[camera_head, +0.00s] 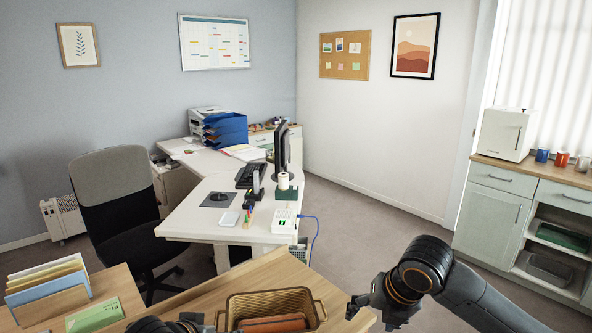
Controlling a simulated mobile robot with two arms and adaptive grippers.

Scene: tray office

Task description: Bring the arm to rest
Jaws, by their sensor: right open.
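My right arm comes in from the lower right, and its wrist bends down and left. My right gripper (353,306) is open and empty at the right end of the wooden table (235,283), just right of a woven basket (270,297) and apart from it. An orange-brown item (271,324) lies in the basket. A small dark part of my left arm (165,325) shows at the bottom edge, left of the basket. Most of it is cut off, and its jaws cannot be made out.
A file holder with folders (47,282) and a green booklet (93,315) are on the table's left. A white desk (190,215) with a monitor (282,148) stands beyond, beside a dark chair (115,205). A cabinet (490,205) stands right. Grey floor (365,225) is clear between.

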